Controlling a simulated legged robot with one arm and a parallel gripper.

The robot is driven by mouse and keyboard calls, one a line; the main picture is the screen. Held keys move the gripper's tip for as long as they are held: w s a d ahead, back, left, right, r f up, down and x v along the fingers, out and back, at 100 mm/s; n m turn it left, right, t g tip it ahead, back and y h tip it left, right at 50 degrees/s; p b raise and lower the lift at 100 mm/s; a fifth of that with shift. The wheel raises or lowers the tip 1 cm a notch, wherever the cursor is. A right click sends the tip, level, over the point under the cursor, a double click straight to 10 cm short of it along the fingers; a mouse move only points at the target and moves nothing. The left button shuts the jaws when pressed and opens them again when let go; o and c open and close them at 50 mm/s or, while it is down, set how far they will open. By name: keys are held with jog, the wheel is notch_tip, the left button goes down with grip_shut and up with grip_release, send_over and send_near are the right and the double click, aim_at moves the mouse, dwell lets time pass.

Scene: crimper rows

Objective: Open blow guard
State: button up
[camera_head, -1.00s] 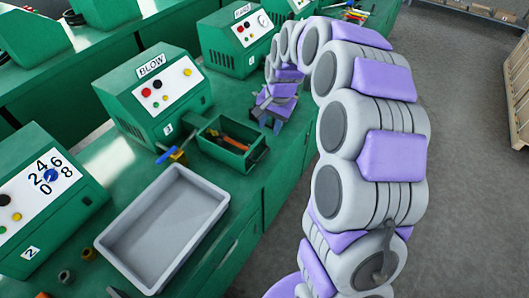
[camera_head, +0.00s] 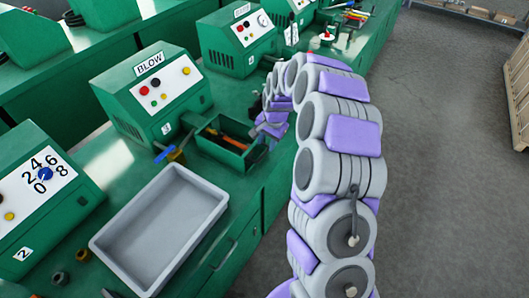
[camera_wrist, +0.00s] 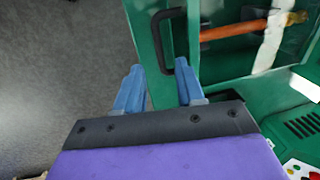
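The machine labelled BLOW (camera_head: 155,92) stands on the green bench. A green box (camera_head: 207,146) attached at its front holds an orange-handled tool, which also shows in the wrist view (camera_wrist: 232,31). I take this box front to be the blow guard; a black handle (camera_wrist: 157,45) stands on its green frame in the wrist view. My gripper (camera_wrist: 160,66) is open, its two blue fingers apart with the handle's near end about between or just beyond the tips. I cannot tell whether they touch it. In the head view my gripper (camera_head: 262,140) is partly hidden beside the box's right end.
A grey tray (camera_head: 214,193) lies on the bench in front of the BLOW machine. A blue-handled valve (camera_head: 165,154) stands between tray and box. Another machine with a numbered dial (camera_head: 45,180) is at left. The floor (camera_head: 440,190) at right is clear.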

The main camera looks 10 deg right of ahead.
aim_at(264, 153)
jog(key=f, duration=0.3)
jog(key=f+b, duration=0.1)
jog(key=f, duration=0.1)
jog(key=shift+w+a+f, duration=0.35)
jog(key=shift+w, duration=0.05)
grip_shut()
jog(key=shift+r, duration=0.1)
